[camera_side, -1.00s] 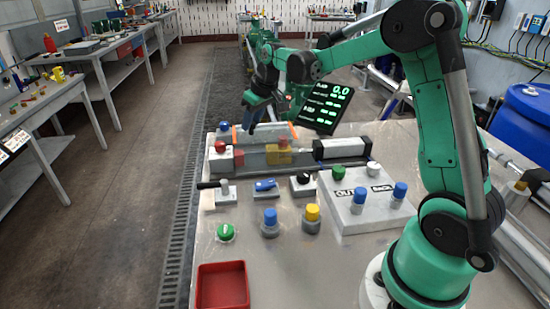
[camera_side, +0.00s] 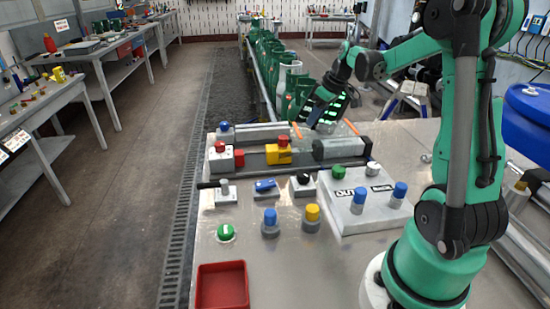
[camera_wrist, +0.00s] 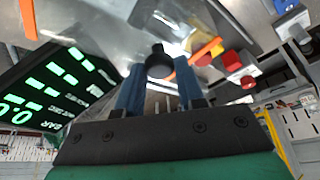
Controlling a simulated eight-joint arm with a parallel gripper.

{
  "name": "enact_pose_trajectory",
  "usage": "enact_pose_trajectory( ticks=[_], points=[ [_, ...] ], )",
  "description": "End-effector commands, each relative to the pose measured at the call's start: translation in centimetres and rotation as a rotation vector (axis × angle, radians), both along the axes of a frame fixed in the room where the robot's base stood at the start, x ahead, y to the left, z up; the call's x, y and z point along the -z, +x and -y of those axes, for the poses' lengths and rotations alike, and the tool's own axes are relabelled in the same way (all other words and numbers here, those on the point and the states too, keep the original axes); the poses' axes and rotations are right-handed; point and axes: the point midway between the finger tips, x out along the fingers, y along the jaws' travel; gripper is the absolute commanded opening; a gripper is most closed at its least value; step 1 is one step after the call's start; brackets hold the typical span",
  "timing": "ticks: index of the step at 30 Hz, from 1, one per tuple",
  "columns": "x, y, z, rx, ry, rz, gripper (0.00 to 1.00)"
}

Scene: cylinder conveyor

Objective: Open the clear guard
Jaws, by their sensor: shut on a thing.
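The clear guard (camera_side: 336,147) is a see-through cover with orange edge strips. In the side view it stands at the right part of the rail, over the grey cylinder, and the yellow block with a red button (camera_side: 279,153) is uncovered to its left. My gripper (camera_side: 317,122) is at the guard's top. In the wrist view my gripper (camera_wrist: 158,85) has its blue fingers shut on a black round knob (camera_wrist: 158,62), and the clear pane with an orange strip (camera_wrist: 204,49) lies beyond. The lower part of the knob is hidden between the fingers.
In front are a lever (camera_side: 224,191), a blue switch (camera_side: 265,186), a black knob switch (camera_side: 302,184), a green button (camera_side: 226,232) and a grey box (camera_side: 365,210) with blue knobs. A red tray (camera_side: 222,286) is at the front left. A dark display hangs beside my gripper.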

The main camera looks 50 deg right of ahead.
Motion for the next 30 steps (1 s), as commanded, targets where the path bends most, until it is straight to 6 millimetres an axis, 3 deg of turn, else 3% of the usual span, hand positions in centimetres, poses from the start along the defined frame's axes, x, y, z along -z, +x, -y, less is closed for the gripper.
enact_pose_trajectory(
  ticks=[14, 15, 18, 30],
  points=[
    [0.0, -0.82, 0.76, -0.001, 0.003, -0.001, 0.0],
    [0.0, -0.82, 0.76, -0.001, 0.003, -0.002, 0.36],
    [-0.01, -0.82, 0.77, -0.001, 0.002, -0.001, 0.64],
    [-0.74, -1.1, 0.81, 0.001, 0.001, -0.001, 0.64]
  ],
)
